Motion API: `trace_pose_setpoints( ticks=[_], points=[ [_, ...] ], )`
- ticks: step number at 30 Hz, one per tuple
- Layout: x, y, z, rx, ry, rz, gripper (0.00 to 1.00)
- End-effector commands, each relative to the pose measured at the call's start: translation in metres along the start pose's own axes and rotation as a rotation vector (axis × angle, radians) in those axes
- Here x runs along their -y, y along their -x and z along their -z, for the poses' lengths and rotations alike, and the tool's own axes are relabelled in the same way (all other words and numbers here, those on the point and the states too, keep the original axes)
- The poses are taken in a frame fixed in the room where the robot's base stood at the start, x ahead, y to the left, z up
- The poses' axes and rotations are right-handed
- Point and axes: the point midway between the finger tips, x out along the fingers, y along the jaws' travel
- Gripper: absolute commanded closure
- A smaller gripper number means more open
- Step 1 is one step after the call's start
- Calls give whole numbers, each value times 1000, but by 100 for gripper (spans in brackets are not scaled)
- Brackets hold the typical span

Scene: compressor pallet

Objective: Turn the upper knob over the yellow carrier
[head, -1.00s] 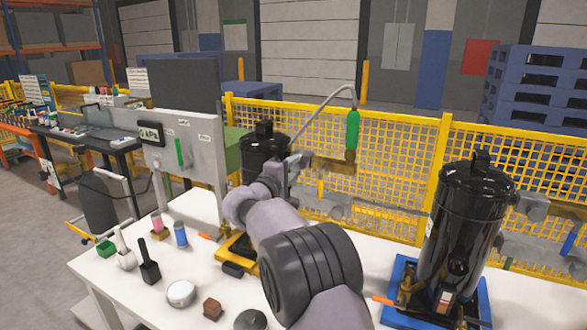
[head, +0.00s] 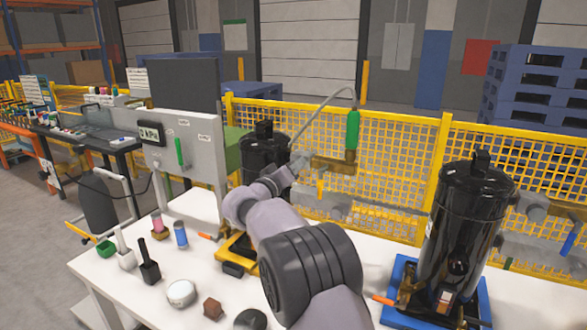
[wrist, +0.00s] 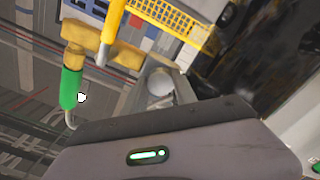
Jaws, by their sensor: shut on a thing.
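The yellow carrier (head: 238,247) stands on the white table with a black compressor tank (head: 264,150) on it, partly behind my arm. A brass fitting (head: 332,165) with a green-sleeved hose (head: 352,130) is to the right of this tank; it also shows in the wrist view (wrist: 88,38). My gripper (head: 303,160) is at the left end of this fitting. In the wrist view my gripper (wrist: 160,95) is shut on a pale round part, the upper knob (wrist: 160,82), mostly hidden by the fingers.
A second black tank (head: 465,225) stands in a blue carrier (head: 402,265) at the right. A grey panel (head: 205,150) with a display and green lever is at the left. Small cups and tools lie on the table's left front. A yellow mesh fence (head: 400,170) runs behind.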

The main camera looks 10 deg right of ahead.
Motion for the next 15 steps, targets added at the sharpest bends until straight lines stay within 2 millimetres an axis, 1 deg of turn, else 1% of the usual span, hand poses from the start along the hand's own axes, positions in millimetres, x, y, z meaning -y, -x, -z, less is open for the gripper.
trace_pose_setpoints(
  ticks=[6,15],
  points=[
    [1,0,-1,1,-96,0,100],
    [1,0,-1,1,-152,0,100]
  ],
)
